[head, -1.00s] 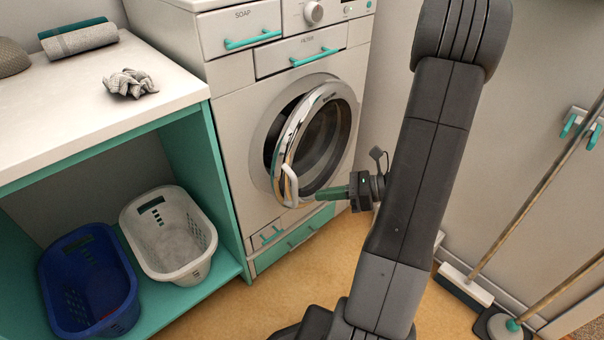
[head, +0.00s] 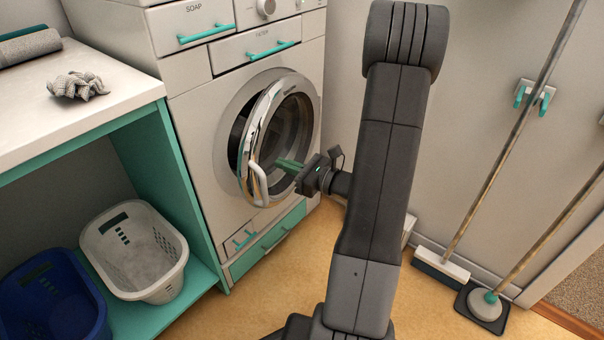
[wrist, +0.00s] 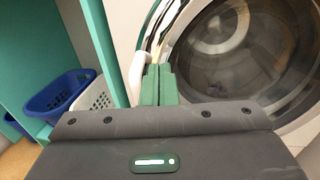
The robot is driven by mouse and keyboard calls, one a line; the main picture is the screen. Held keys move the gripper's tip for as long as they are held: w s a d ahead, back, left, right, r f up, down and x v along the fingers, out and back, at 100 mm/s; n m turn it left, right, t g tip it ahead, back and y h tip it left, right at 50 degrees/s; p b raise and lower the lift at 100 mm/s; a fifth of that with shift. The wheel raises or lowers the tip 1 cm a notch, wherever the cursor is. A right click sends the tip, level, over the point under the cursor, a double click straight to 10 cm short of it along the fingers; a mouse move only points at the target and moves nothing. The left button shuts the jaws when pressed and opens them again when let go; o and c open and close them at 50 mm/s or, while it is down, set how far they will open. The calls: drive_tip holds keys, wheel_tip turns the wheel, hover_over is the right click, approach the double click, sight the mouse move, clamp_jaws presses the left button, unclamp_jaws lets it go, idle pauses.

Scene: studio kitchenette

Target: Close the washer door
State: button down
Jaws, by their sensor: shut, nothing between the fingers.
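The washer (head: 185,130) stands left of my arm. Its round door (head: 284,125) with a chrome rim is partly open, swung a little out from the front on its left side. The white door handle (head: 259,186) is on the door's left edge. My gripper (head: 281,162) is shut and empty, its green fingers in front of the door, just right of the handle. In the wrist view the fingers (wrist: 159,82) point at the door rim, and the handle (wrist: 138,75) is just left of them. I cannot tell whether they touch the door.
A counter (head: 110,106) with a crumpled cloth (head: 77,85) is at the left. Below it are a white basket (head: 170,283) and a blue basket (head: 50,300). A broom (head: 440,265) and a mop (head: 486,303) stand by the wall at right. Some floor is clear before the washer.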

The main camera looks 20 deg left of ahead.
drive_tip(key=b, duration=0.1)
approach(242, 148)
drive_tip(key=shift+w+a+f, duration=0.55)
drive_tip(key=shift+w+a, duration=0.1)
drive_tip(key=shift+a, duration=0.05)
drive_tip(key=shift+w+a+f, duration=0.55)
drive_tip(key=shift+w+a, duration=0.05)
drive_tip(key=shift+a, duration=0.15)
drive_tip(key=x, duration=0.7)
drive_tip(key=shift+s+a, duration=0.15)
drive_tip(key=shift+s, duration=0.05)
drive_tip(key=shift+w+a, duration=0.1)
drive_tip(key=shift+a, duration=0.2)
drive_tip(key=shift+w+r, duration=0.1)
drive_tip(key=shift+r, duration=0.15)
drive_tip(key=shift+a, duration=0.1)
